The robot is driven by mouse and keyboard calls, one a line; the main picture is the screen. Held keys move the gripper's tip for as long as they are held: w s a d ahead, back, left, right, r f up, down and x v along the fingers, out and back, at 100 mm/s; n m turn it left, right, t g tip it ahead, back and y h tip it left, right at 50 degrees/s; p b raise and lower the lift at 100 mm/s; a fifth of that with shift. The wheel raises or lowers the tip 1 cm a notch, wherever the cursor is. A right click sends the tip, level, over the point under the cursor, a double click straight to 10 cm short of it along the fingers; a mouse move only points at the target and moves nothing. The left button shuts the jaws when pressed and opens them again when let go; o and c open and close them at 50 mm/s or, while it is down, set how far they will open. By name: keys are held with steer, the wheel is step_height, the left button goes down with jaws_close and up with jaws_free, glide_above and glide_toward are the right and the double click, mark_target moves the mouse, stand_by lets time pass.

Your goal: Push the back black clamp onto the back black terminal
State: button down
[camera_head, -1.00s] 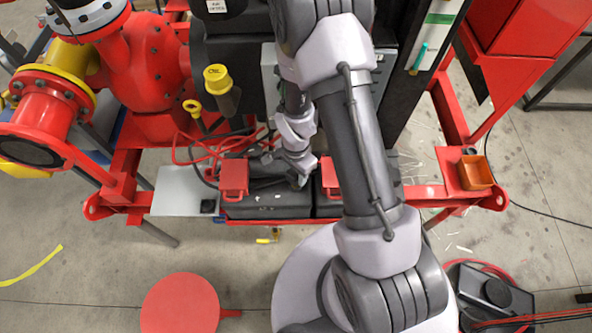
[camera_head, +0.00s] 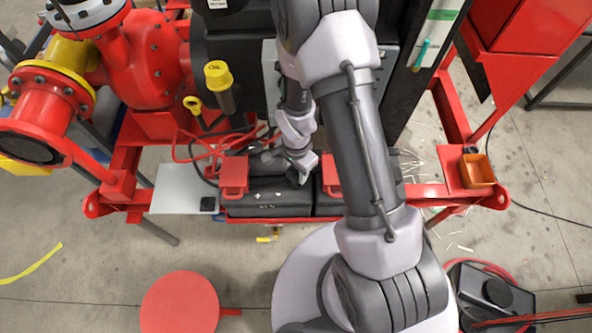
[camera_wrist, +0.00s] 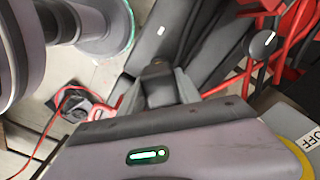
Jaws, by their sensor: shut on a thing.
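My gripper (camera_wrist: 160,88) is shut on a small dark piece, which I take to be the back black clamp (camera_wrist: 158,72), in the wrist view. The clamp is between the two fingers, just above the black battery surface (camera_wrist: 185,35). In the head view my gripper (camera_head: 301,176) is low over the black battery boxes (camera_head: 265,202), between two red covers. The back black terminal is not clearly seen; the gripper and arm hide that area. I cannot tell whether the clamp touches the terminal.
The red covers (camera_head: 234,176) and (camera_head: 331,176) stand close on both sides. Red cables (camera_head: 205,150) lie behind the left cover. A rotary switch (camera_wrist: 264,44) stands at right in the wrist view. A pale plate (camera_head: 181,190) lies left of the batteries.

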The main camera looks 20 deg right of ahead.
steer(key=shift+f+b, duration=1.7)
steer(key=shift+b, duration=0.1)
stand_by(0.4)
steer(key=c, duration=0.8)
jaws_free()
steer(key=shift+o, duration=0.2)
step_height(320, 180, up, 17)
steer(key=p, duration=0.5)
steer(key=shift+r, duration=0.2)
steer(key=shift+r, duration=0.1)
steer(key=s+a+r+n+t+y+b, duration=0.1)
steer(key=s+a+r+n+t+b, duration=0.1)
steer(key=s+r+n+t+b, duration=0.1)
steer(key=s+a+r+n+t+y+b, duration=0.1)
steer(key=s+r+n+b, duration=0.4)
steer(key=s+r, duration=0.5)
steer(key=shift+a+r+t+b, duration=0.5)
steer(key=shift+r+t+b, duration=0.2)
steer(key=shift+t+b, duration=0.25)
